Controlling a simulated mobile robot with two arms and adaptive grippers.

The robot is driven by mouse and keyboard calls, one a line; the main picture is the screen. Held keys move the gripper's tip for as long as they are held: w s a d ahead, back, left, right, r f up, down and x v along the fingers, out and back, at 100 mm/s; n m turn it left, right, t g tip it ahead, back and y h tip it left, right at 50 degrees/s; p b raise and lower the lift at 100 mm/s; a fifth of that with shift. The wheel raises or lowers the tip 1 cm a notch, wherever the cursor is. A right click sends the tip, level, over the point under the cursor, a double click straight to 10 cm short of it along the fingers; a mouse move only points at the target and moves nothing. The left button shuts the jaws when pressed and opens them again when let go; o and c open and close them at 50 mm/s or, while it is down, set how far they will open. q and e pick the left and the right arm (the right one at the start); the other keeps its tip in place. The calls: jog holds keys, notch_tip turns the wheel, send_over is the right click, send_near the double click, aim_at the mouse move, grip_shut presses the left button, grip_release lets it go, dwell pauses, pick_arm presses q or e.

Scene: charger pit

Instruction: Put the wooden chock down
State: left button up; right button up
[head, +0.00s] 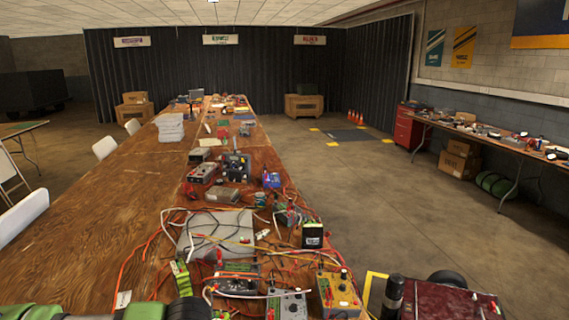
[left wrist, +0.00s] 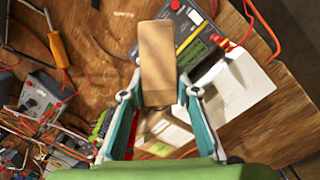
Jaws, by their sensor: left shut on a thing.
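The wooden chock (left wrist: 156,55) is a plain tan block in the left wrist view. My left gripper (left wrist: 159,90) is shut on it, with one teal-and-grey finger on each side. The chock sticks out beyond the fingertips, over the cluttered wooden tabletop (left wrist: 110,65). I cannot tell how far it is above the surface. In the head view only green parts of my left arm show at the bottom left edge; the chock and the fingers are not visible there. My right gripper is in neither view.
A grey box instrument (left wrist: 40,95), an orange-handled tool (left wrist: 57,48) and cables lie left. In the head view the long table's left side (head: 95,220) is mostly bare.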

pick_arm(q)
jog(key=shift+w+a+r+m, duration=0.45)
jog(key=shift+r+m, duration=0.1)
jog(key=shift+m, duration=0.15)
jog(key=s+a+r+m, duration=0.3)
jog(key=a+r+m, duration=0.1)
jog(key=r+m, duration=0.4)
jog(key=shift+a+m, duration=0.3)
jog(key=shift+a, duration=0.1)
dwell(0.4)
